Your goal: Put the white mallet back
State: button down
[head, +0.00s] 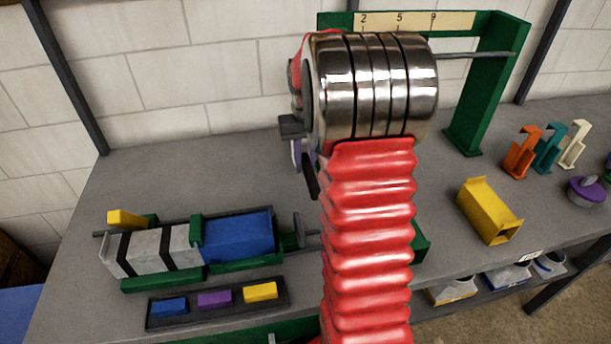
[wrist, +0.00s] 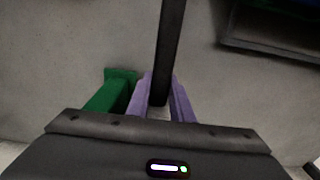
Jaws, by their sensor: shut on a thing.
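My gripper (wrist: 160,92) has two purple fingers, shut on a dark straight bar (wrist: 170,45) that runs away from them to the top edge of the wrist view. The bar looks like a handle; no white mallet head shows, so I cannot confirm it is the mallet. In the head view my gripper (head: 298,155) is mostly hidden by my arm, with a short dark end (head: 310,180) below it. A green rack (head: 485,90) with a numbered strip (head: 400,21) stands at the back, its left part hidden by my arm. A green post foot (wrist: 112,88) lies left of the fingers.
A green fixture (head: 160,283) with grey and blue blocks stands at the left, behind a dark tray (head: 165,322) of coloured blocks. A yellow duct piece (head: 488,212), an orange piece (head: 522,152) and a purple round object (head: 586,190) stand at the right. Bare bench lies between.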

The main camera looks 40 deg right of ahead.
aim_at(307, 159)
jog(key=shift+f, duration=0.1)
notch_tip(307, 159, down, 4)
jog(key=shift+f, duration=0.1)
jog(key=shift+s+d+f, duration=0.1)
jog(key=shift+d+f, duration=0.1)
jog(key=shift+f, duration=0.05)
jog(key=c, duration=1.6)
grip_release()
jog(key=shift+f, duration=0.1)
jog(key=shift+o, duration=0.2)
notch_tip(307, 159, up, 12)
jog(key=shift+f, duration=0.1)
jog(key=shift+r, duration=0.2)
